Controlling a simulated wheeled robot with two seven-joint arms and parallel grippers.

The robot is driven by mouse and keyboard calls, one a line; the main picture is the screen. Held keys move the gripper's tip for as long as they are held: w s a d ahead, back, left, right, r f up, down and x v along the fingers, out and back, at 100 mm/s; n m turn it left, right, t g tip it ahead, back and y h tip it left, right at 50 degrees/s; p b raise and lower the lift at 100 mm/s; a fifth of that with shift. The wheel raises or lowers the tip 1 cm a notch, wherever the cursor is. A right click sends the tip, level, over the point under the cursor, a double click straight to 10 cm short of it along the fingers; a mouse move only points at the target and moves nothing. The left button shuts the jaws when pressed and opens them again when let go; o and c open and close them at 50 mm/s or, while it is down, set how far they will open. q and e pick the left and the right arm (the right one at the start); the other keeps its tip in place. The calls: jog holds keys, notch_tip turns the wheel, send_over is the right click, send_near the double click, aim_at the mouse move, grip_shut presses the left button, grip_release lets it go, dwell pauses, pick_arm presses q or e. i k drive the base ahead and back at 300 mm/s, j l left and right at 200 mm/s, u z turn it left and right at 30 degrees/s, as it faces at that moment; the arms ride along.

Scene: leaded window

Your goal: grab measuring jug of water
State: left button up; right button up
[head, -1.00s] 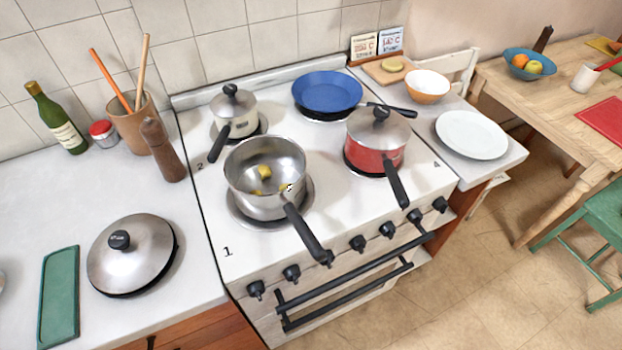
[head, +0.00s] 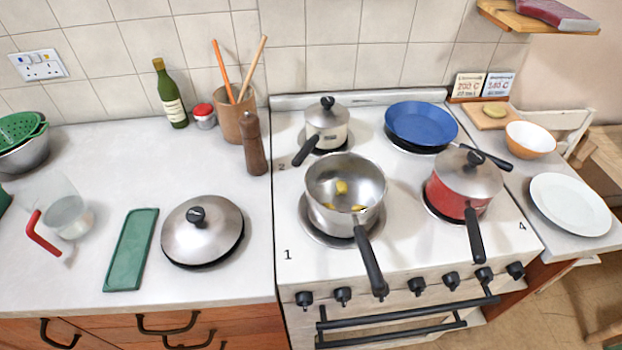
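The measuring jug (head: 68,212) stands on the left part of the white worktop in the head view. It is clear, with a red handle (head: 45,234) on its near left side. It looks part filled with clear water, though the level is hard to make out. Neither of my grippers shows in the head view.
A green board (head: 131,250) and a steel lid (head: 202,231) lie right of the jug. A green colander in a steel bowl (head: 22,155) stands behind it. The open steel pan (head: 345,215) with yellow pieces sits on the hob. The worktop behind the lid is mostly clear.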

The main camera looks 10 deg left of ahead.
aim_at(57, 218)
jog(key=u, duration=1.95)
